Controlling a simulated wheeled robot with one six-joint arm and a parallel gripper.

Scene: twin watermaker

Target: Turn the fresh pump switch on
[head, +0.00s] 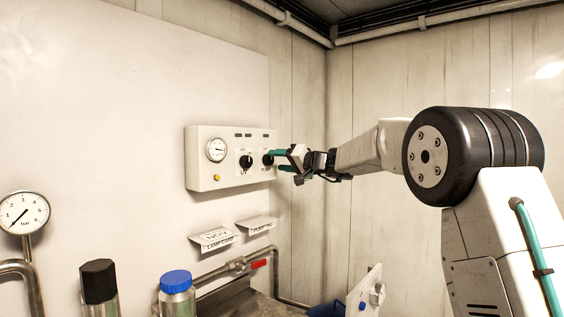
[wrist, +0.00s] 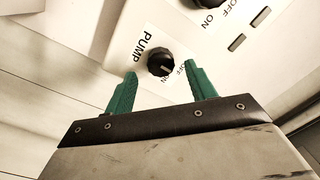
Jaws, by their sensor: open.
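The white control panel (head: 200,160) is on the wall in the head view. Its right-hand black knob (head: 267,160) is close to my gripper (head: 279,160). In the wrist view this black knob (wrist: 160,63) is labelled PUMP, with OFF printed beside it, and a pale pointer line shows on its face. I cannot tell which marking the pointer is at. My gripper (wrist: 158,88) has its two green fingers apart, one on either side below the knob. Whether they touch it is not clear. A second black knob (head: 246,162) is to the left, also at the top of the wrist view (wrist: 209,3).
A round gauge (head: 216,149) and a yellow button (head: 216,178) are on the panel. Two label cards (head: 214,238) stick out below it. A pressure gauge (head: 22,212), a blue-capped bottle (head: 176,295) and a red-handled valve (head: 258,264) are lower down. The wall around the panel is clear.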

